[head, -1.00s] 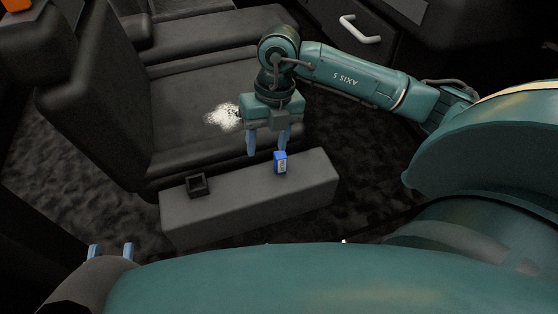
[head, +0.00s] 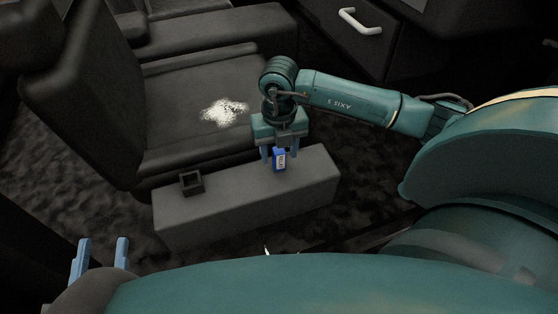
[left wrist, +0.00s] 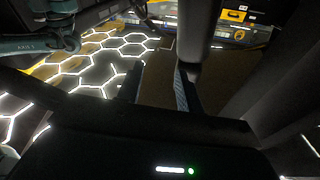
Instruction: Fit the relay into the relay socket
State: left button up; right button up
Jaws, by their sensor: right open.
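The relay (head: 279,161) is a small blue block with a white label, standing upright on the right part of the grey box-shaped ledge. The relay socket (head: 191,183) is a small black square open-topped frame on the left part of the ledge. My right gripper (head: 279,154) points down over the relay. Its blue fingers are apart, one on each side of the relay; whether they touch it cannot be told. My left gripper (head: 101,256) is at the lower left, its two blue fingers apart and empty. Its fingers also show in the left wrist view (left wrist: 159,90).
The grey ledge (head: 235,200) is clear between the socket and the relay. A dark seat (head: 185,130) with a patch of white specks (head: 225,111) stands behind it. A drawer with a white handle (head: 360,21) is at the back right.

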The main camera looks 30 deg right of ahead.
notch_tip(320, 180, down, 2)
jog(key=shift+f, duration=0.25)
jog(key=shift+r, duration=0.1)
jog(key=c, duration=1.1)
